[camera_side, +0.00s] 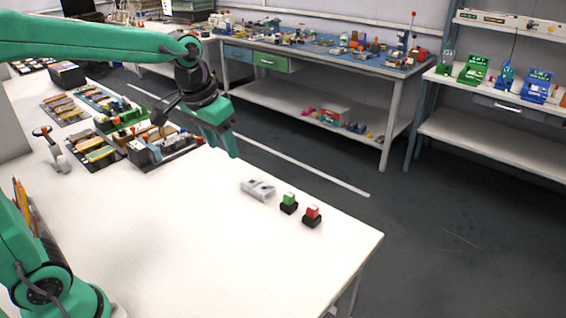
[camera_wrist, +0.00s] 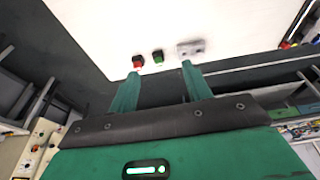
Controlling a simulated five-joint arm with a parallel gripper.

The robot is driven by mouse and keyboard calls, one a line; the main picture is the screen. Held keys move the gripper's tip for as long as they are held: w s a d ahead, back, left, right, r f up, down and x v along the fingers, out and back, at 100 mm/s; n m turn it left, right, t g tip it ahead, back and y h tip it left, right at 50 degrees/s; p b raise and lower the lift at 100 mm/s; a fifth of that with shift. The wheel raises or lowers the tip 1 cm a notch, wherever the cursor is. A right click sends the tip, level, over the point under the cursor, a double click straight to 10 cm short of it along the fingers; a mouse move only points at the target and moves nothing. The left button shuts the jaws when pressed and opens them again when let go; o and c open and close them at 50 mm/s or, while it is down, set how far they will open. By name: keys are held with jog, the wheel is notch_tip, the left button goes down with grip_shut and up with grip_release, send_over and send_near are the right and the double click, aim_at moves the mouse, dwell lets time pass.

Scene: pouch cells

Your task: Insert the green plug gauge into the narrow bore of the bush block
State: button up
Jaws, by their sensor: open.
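The green plug gauge (camera_side: 289,200) stands in a dark holder on the white table. It also shows in the wrist view (camera_wrist: 158,56). The bush block (camera_side: 258,189), a pale grey block with dark holes, lies just left of it; in the wrist view the block (camera_wrist: 190,48) is to its right. Which bore is the narrow one cannot be told. My gripper (camera_side: 236,150) is open and empty, in the air above the table, to the upper left of the block. Both fingers show in the wrist view (camera_wrist: 160,70).
A red plug gauge (camera_side: 312,212) in a dark holder stands right of the green one. Trays of parts (camera_side: 100,130) and a grey unit (camera_side: 160,148) fill the table's left part. The white table (camera_side: 200,240) is clear in front. Its right edge lies beyond the gauges.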

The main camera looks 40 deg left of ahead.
jog(key=w+d+f+g, duration=0.1)
jog(key=w+f, duration=0.2)
jog(key=w, duration=0.2)
jog(key=w+f+g, duration=0.1)
jog(key=w+f, duration=0.2)
jog(key=w, duration=0.2)
jog(key=g, duration=0.1)
send_over(288, 195)
jog(key=f, duration=0.9)
jog(key=shift+s+a, duration=0.15)
jog(key=shift+s, duration=0.2)
jog(key=shift+w+f, duration=0.25)
jog(key=shift+f, duration=1.45)
jog(key=shift+d+f, duration=0.2)
jog(key=shift+f, duration=2.4)
